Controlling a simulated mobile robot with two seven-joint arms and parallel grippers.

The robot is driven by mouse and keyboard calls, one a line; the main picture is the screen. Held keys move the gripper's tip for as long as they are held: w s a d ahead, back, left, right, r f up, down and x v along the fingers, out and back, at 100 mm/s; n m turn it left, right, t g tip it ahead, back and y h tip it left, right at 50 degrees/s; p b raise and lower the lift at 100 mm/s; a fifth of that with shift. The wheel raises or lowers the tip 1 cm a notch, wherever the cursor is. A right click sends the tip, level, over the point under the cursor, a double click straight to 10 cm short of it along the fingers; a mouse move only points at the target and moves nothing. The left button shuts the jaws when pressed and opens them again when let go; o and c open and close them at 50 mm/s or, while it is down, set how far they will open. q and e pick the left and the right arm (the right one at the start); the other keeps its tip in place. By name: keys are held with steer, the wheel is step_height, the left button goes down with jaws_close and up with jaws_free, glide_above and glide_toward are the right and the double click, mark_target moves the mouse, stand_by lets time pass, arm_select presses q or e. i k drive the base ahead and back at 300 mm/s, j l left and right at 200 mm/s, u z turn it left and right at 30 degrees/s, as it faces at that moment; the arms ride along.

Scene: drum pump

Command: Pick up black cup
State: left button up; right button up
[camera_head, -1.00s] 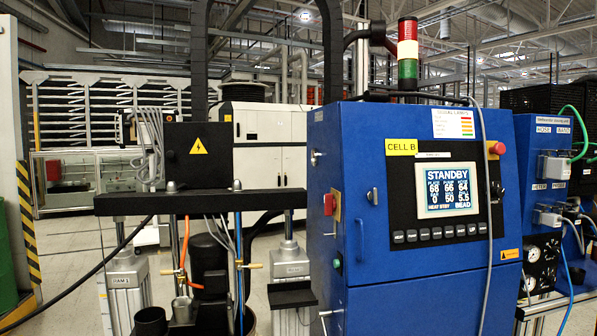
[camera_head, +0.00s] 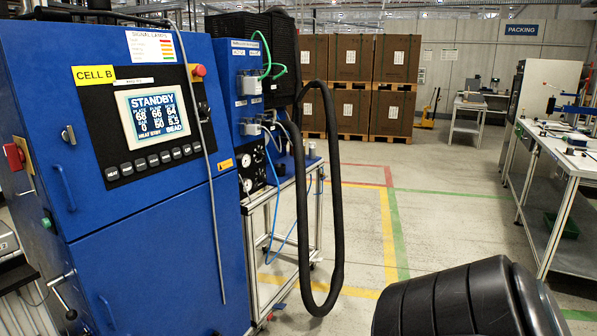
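No black cup is in view now. Neither of my grippers shows in the head view, so I cannot see whether they are open or hold anything. The blue CELL B cabinet (camera_head: 150,245) fills the left side, with its lit STANDBY screen (camera_head: 156,116).
A wheeled metal frame with gauges (camera_head: 253,181) and a hanging black hose (camera_head: 335,225) stands right of the cabinet. A workbench (camera_head: 560,157) with small items is at the right. Brown boxes (camera_head: 348,60) are stacked on pallets at the back. The marked floor (camera_head: 440,225) between is open.

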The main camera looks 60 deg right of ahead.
mark_target(280, 169)
steer(key=z, duration=1.9)
steer(key=i+u, duration=0.1)
steer(key=u, duration=0.6)
steer(key=i+l+u, duration=0.4)
steer(key=l, duration=0.15)
steer(key=l+u, duration=0.2)
steer(key=i+l+u, duration=0.1)
steer(key=l, duration=0.2)
steer(key=i+l+u, duration=0.1)
steer(key=l, duration=0.2)
steer(key=i+l+u, duration=0.1)
steer(key=l, duration=0.25)
steer(key=i+l, duration=0.1)
steer(key=l, duration=0.35)
steer(key=i+l, duration=0.15)
steer(key=l, duration=0.3)
steer(key=i+l+u, duration=0.1)
steer(key=l, duration=0.35)
steer(key=i+l, duration=0.15)
steer(key=l, duration=0.3)
